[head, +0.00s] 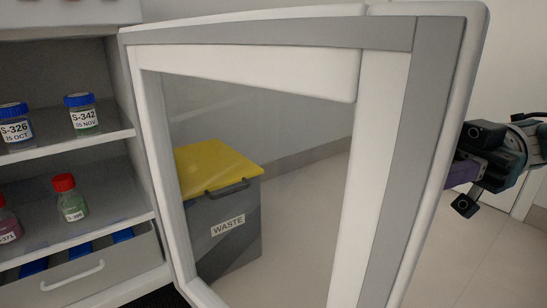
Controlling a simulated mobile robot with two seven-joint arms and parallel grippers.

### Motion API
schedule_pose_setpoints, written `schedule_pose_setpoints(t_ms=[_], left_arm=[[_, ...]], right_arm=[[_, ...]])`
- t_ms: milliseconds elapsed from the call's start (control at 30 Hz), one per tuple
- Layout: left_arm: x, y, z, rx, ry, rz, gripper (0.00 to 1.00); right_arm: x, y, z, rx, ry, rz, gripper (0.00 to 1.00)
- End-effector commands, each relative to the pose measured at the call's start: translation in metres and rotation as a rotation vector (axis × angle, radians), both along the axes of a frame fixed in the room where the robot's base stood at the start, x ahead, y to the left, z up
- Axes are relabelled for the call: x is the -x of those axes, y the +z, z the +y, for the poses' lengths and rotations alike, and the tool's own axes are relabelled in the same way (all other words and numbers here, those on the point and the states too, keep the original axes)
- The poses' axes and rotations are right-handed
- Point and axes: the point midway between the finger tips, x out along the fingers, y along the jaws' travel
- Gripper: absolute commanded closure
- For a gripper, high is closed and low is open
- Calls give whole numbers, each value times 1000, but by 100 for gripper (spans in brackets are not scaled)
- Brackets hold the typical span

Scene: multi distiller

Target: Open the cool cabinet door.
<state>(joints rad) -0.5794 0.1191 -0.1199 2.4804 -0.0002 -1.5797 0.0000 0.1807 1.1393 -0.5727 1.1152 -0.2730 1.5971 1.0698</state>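The cool cabinet door (433,110), with a white and grey frame and a clear window, stands swung wide open. Its hinge side is beside the cabinet (122,90) on the left, and its free edge is toward the right. My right gripper (462,170) is at the door's free edge, coming in from the right. Its fingertips are hidden behind the edge, so I cannot tell whether it is open, shut or touching the door. My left gripper is not in view.
Inside the open cabinet are blue-capped jars (82,113), red-capped bottles (70,200) and a drawer with a white handle (72,275). A grey waste bin with a yellow lid (215,168) shows through the door window. The floor at right (450,260) looks clear.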

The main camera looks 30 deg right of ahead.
Motion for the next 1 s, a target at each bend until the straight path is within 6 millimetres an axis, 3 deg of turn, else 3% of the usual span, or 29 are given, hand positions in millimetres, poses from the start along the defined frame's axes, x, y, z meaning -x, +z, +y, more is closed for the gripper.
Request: schedule_pose_setpoints(t_ms=[333,367,600,1000], left_arm=[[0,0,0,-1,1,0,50],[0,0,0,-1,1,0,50],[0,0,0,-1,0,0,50],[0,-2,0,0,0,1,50]], right_arm=[[-1,0,0,-3,-2,-2,100],[-1,0,0,-3,-2,-2,77],[-1,0,0,-2,-2,-1,50],[0,-1,-10,1,-4,-2,50]])
